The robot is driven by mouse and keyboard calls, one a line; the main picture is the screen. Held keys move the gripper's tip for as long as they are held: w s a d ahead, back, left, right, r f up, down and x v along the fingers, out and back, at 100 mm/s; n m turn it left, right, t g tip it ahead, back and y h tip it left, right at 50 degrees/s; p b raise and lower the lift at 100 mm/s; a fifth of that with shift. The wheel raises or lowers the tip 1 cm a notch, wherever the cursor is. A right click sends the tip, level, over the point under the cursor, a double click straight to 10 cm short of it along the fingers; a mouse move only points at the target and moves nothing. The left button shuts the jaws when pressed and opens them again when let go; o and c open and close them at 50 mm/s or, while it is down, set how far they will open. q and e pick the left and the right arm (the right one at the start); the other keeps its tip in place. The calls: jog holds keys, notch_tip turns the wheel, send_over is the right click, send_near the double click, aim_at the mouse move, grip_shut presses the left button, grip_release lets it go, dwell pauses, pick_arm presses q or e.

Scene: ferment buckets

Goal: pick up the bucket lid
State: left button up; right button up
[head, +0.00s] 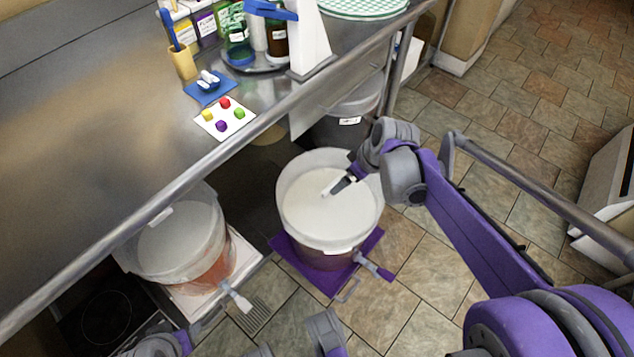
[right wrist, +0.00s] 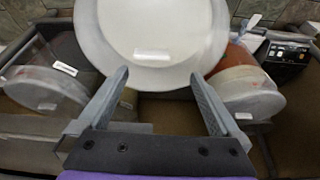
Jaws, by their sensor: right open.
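The white round bucket lid (head: 312,212) shows at the top of the middle bucket (head: 303,240), which stands on a purple mat. My right gripper (head: 335,188) reaches in from the right over the lid, its fingers pointing down-left. In the right wrist view the pale disc of the lid (right wrist: 150,22) lies ahead of the two fingers. The right gripper (right wrist: 159,75) is open there, with nothing held between its fingers. I cannot tell whether a fingertip touches the lid. My left gripper is not clearly in view; only grey and purple arm parts show at the bottom edge.
A second lidded bucket (head: 205,268) with reddish contents stands on the left on a white base. A third bucket (head: 352,100) is behind, under the counter. The steel counter (head: 110,120) and its front rail overhang the left side.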

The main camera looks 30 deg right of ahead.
jog(key=w+d+f, duration=0.1)
jog(key=w+f, duration=0.1)
jog(key=b, duration=0.3)
send_over(331, 185)
jog(key=s+d, duration=0.1)
jog(key=s, duration=0.2)
notch_tip(331, 185, down, 5)
jog(key=shift+w+r, duration=0.15)
jog(key=shift+r, duration=0.05)
jog(key=b+x, duration=0.1)
jog(key=x, duration=0.1)
jog(key=b+x, duration=0.1)
jog(key=x, duration=0.2)
jog(key=shift+w, duration=0.3)
pick_arm(q)
jog(key=s+x, duration=0.1)
jog(key=x, duration=0.5)
jog(key=shift+f, duration=0.15)
pick_arm(e)
jog(key=c, duration=1.3)
jog(key=shift+r, duration=0.1)
